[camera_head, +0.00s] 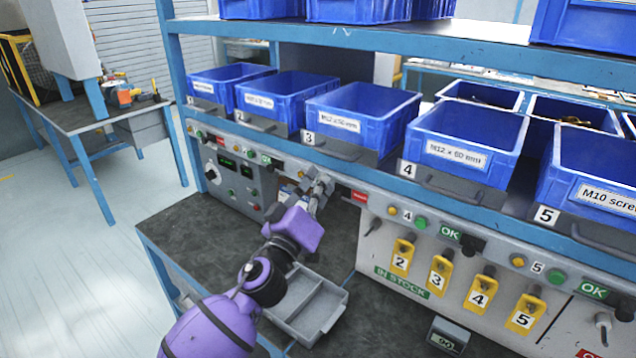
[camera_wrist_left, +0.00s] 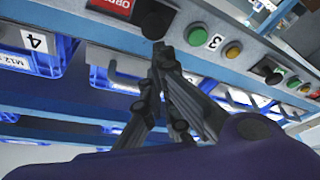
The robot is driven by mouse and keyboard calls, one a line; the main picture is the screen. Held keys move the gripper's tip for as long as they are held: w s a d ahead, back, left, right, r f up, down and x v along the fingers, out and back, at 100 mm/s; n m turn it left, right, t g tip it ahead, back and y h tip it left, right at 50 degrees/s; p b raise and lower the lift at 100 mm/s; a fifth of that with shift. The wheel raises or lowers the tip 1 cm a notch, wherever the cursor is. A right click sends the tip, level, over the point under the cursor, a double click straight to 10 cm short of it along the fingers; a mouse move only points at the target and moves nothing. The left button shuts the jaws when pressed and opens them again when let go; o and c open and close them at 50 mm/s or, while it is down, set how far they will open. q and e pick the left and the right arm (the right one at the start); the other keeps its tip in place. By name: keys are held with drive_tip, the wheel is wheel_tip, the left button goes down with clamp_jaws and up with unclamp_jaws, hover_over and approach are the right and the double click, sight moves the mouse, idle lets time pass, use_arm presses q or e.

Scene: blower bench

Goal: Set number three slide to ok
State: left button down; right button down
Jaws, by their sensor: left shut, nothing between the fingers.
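The number three slide is on the panel under the bin marked 3. In the left wrist view its black knob (camera_wrist_left: 157,18) sits between a red label (camera_wrist_left: 110,8) and a green button (camera_wrist_left: 231,52), beside the panel's "3" (camera_wrist_left: 215,42). The red label also shows in the head view (camera_head: 360,196); no green OK shows there. My left gripper (camera_head: 318,184) is at this slide and hides its knob in the head view. In the left wrist view its fingers (camera_wrist_left: 160,54) are together and empty, close to the knob; I cannot tell if they touch.
The number four slide shows a green OK (camera_head: 449,234), with its black knob (camera_head: 473,246) to the right. Blue bins (camera_head: 362,110) stand on the shelf above the panel. Yellow numbered tags (camera_head: 438,279) hang to the right. A grey tray (camera_head: 308,305) lies on the bench below my arm.

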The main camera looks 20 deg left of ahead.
use_arm(q)
drive_tip(key=d, duration=0.1)
drive_tip(key=s+d, duration=0.1)
drive_tip(key=d, duration=0.2)
drive_tip(key=shift+s+d, duration=0.35)
drive_tip(key=shift+s, duration=0.05)
drive_tip(key=shift+r, duration=0.1)
